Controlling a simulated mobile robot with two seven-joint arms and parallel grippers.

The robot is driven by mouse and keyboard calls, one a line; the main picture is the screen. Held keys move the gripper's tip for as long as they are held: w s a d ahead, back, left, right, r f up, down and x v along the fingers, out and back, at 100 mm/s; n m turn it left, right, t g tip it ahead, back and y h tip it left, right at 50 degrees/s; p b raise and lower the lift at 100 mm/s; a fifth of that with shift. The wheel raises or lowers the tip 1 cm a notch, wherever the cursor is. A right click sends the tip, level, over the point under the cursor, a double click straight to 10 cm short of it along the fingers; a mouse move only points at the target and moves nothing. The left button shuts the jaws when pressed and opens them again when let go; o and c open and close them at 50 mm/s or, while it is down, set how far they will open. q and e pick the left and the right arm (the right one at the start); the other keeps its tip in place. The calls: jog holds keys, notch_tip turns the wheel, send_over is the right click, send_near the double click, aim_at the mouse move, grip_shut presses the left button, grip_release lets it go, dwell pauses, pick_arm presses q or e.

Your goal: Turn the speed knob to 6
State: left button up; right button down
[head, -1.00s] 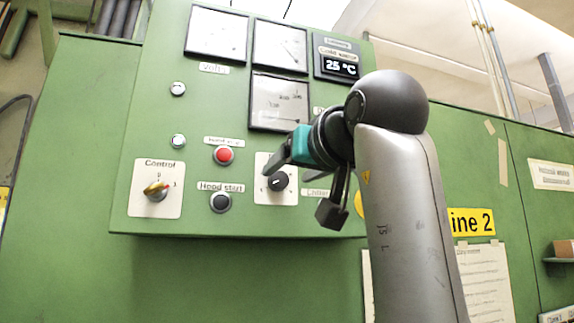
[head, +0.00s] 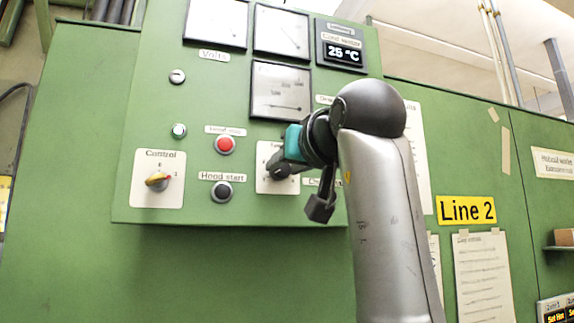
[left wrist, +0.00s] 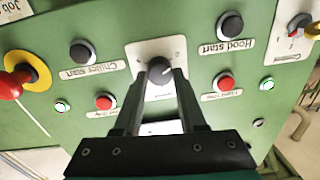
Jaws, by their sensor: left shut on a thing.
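The speed knob (left wrist: 159,70) is black with a light pointer mark, on a white plate (left wrist: 142,50) in the green panel. In the left wrist view the mark points to the right; the scale numbers are too small to read. My left gripper (left wrist: 160,76) has one finger on each side of the knob and is shut on it. In the head view my left gripper (head: 280,166) covers most of the knob, and part of the white plate (head: 263,184) shows beside it. My right gripper is not in view.
The hood start button (head: 221,191) and a red button (head: 225,145) are left of the knob, with the Control switch (head: 157,180) farther left. Meters (head: 281,90) are above. In the wrist view a red emergency knob (left wrist: 12,84) and the chiller start button (left wrist: 82,54) are on the left.

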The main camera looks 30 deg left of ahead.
pick_arm(q)
grip_shut()
jog(key=shift+m, duration=0.3)
